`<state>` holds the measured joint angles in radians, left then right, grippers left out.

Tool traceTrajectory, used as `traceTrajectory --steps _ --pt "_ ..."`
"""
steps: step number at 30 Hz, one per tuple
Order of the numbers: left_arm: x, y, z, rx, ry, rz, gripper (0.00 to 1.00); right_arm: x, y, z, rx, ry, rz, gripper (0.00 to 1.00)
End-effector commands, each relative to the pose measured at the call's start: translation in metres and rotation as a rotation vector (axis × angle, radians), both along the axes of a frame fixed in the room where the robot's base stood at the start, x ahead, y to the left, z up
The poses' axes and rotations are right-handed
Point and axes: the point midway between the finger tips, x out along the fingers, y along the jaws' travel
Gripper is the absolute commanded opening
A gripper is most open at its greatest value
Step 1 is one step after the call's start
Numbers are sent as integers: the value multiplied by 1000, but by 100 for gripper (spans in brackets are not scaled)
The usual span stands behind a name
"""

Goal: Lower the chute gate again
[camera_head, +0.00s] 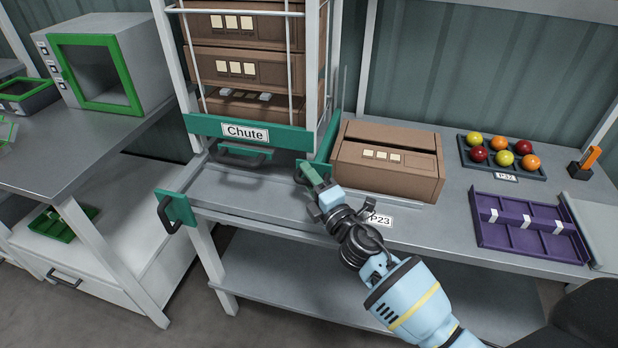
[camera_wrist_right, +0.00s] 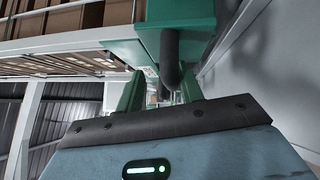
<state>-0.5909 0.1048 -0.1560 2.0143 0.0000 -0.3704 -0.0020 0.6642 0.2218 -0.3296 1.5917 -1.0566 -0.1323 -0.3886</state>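The chute (camera_head: 245,132) is a white frame with a green lower bar labelled "Chute", holding stacked brown cartons. A dark handle on a green part (camera_head: 243,154) sits under that bar. A green block stands at the foot of the right post, and its dark bar handle also shows in the right wrist view (camera_wrist_right: 170,60). My right gripper (camera_head: 308,172) is at this block. In its wrist view the two green fingers are apart, with the dark handle ahead between them; I cannot tell whether they touch it. My left gripper is not in view.
A brown carton (camera_head: 390,160) stands close right of my right gripper. A tray of red, yellow and orange tomatoes (camera_head: 478,168) and a purple tray (camera_head: 510,240) lie farther right. A green bracket with a black handle (camera_head: 178,208) projects at the table's left front corner.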

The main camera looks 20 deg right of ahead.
Motion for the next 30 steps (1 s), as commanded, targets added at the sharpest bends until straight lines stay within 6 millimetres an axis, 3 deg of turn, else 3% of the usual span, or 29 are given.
traceTrajectory --steps 9,15,30 --pt "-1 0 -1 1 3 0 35 -46 -9 -8 -1 3 1 36" --pt "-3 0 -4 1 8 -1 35 -66 -14 -11 -1 3 1 36" --pt "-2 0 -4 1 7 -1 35 -71 -14 -11 0 2 0 36"
